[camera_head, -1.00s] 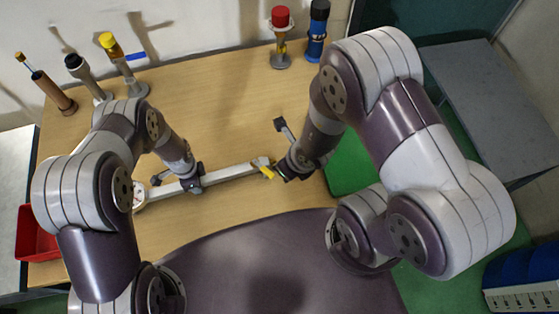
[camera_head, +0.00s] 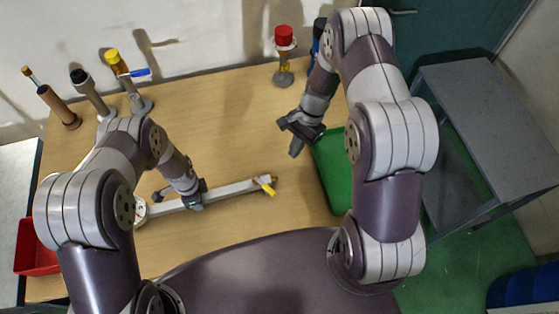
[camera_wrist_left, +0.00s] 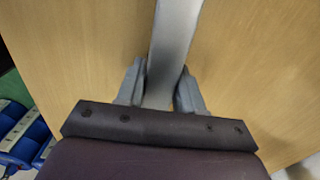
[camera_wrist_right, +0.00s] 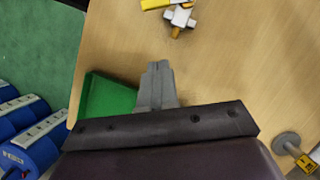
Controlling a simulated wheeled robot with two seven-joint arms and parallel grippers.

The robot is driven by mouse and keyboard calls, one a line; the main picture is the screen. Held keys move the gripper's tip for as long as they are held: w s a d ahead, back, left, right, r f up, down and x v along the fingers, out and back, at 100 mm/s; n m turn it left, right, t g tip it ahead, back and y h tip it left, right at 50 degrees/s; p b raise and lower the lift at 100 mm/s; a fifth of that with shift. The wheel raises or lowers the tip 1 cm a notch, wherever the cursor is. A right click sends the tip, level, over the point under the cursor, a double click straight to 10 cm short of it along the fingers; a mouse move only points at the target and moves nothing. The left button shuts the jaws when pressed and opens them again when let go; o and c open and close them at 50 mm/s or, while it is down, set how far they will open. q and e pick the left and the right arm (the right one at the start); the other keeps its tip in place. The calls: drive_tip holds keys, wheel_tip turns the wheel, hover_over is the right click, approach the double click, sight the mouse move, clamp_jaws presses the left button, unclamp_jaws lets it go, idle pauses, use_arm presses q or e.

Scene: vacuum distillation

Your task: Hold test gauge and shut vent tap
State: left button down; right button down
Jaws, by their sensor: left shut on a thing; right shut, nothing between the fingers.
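The test gauge is a long pale bar (camera_head: 232,190) with a round dial (camera_head: 140,211) at its left end, low over the table. The vent tap has a yellow lever (camera_head: 265,187) at the bar's right end, lying slantwise; the lever shows partly in the right wrist view (camera_wrist_right: 152,4). My left gripper (camera_head: 194,199) is shut on the bar between dial and tap; the left wrist view shows a finger on each side of the bar (camera_wrist_left: 173,45). My right gripper (camera_head: 296,150) is shut and empty, behind and right of the tap, apart from it; its fingers meet in the right wrist view (camera_wrist_right: 158,70).
A green tray (camera_head: 333,172) lies at the table's right edge, close to my right gripper. Red-capped (camera_head: 284,38) and blue (camera_head: 317,30) fittings stand at the back. Several upright fittings stand back left, one yellow-capped (camera_head: 112,57). A red bin (camera_head: 33,255) is at the left. The table's middle is clear.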

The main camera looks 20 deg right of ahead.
sight(269, 193)
drive_tip(key=s+a+f, duration=0.3)
drive_tip(key=a+f, duration=0.3)
drive_tip(key=f, duration=0.2)
drive_tip(key=shift+s+a, duration=0.2)
drive_tip(key=shift+s, duration=0.05)
drive_tip(key=shift+s+a+m+t, duration=0.25)
drive_tip(key=shift+s+a+m, duration=0.1)
drive_tip(key=shift+m, duration=0.35)
drive_tip(key=shift+s+a+m+t, duration=0.25)
drive_tip(key=shift+s+m, duration=0.1)
drive_tip(key=shift+m, duration=0.35)
drive_tip(key=shift+s+a, duration=0.2)
drive_tip(key=shift+s+a+f, duration=0.1)
drive_tip(key=shift+s+a, duration=0.25)
idle(1.9)
drive_tip(key=shift+w, duration=0.1)
